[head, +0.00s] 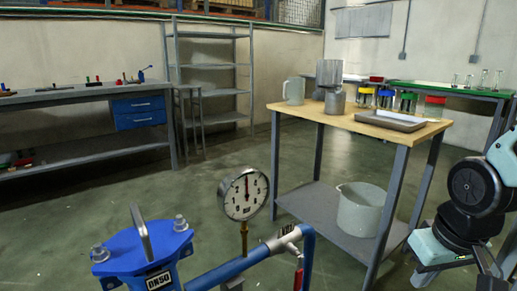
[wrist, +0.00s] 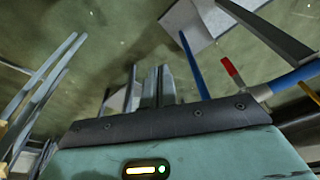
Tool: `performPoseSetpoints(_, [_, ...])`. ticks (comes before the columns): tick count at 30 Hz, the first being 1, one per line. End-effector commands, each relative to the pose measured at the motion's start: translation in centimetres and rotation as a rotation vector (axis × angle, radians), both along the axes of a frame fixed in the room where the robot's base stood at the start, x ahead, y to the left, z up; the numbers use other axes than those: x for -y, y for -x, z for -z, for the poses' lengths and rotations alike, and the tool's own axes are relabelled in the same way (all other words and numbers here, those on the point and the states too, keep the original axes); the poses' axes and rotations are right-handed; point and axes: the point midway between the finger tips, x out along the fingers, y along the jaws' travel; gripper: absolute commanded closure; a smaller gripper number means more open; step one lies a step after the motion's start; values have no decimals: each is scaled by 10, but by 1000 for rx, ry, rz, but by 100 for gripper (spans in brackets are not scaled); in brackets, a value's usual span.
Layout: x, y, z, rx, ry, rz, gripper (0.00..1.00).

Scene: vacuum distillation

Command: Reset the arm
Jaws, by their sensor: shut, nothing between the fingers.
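My arm (head: 475,195) is folded at the right edge of the head view, in front of the wooden-topped table. My gripper (wrist: 158,84) shows in the wrist view with its two narrow fingers close together, shut and empty. It hangs over the open floor, touching nothing that I can make out. In the head view the fingertips cannot be told apart from the dark parts at the lower right.
A blue valve (head: 145,250) with a pressure gauge (head: 243,194) stands in front. The wooden-topped table (head: 345,121) carries jugs, coloured-cap bottles and a tray (head: 390,121); a white bucket (head: 362,209) is on its shelf. A workbench (head: 70,95) stands left. Floor between is clear.

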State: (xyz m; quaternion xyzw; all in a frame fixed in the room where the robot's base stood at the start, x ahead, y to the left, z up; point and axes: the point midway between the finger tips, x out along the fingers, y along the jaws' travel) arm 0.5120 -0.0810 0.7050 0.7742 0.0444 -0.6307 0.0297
Motion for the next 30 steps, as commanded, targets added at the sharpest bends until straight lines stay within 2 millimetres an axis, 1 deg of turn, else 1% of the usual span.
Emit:
performPoseSetpoints(1, [-19, 7, -2, -14, -2, -58, 100])
performPoseSetpoints(3, [-42, 19, -4, -37, -4, -132, 100])
performPoseSetpoints(5, [-61, 30, -6, -57, -2, -196, 100])
performPoseSetpoints(6, [-73, 39, -7, -70, 0, -240, 100])
performPoseSetpoints(8, [-91, 53, -9, -90, 3, -307, 100])
performPoseSetpoints(9, [-102, 64, -11, -104, 7, -350, 100])
performPoseSetpoints(11, [-117, 80, -13, -124, 15, -419, 100])
performPoseSetpoints(14, [-139, 111, -16, -157, 31, -533, 100])
performPoseSetpoints(15, [-146, 124, -18, -171, 40, -580, 100])
performPoseSetpoints(16, [-147, 126, -27, -175, 41, -583, 100])
performPoseSetpoints(18, [-145, 123, -44, -174, 39, -570, 100])
performPoseSetpoints(23, [-145, 122, -74, -174, 39, -568, 100])
performPoseSetpoints(26, [-145, 122, -98, -174, 39, -567, 100])
performPoseSetpoints(29, [-145, 122, -126, -173, 38, -566, 100])
performPoseSetpoints(30, [-145, 122, -140, -173, 38, -566, 100])
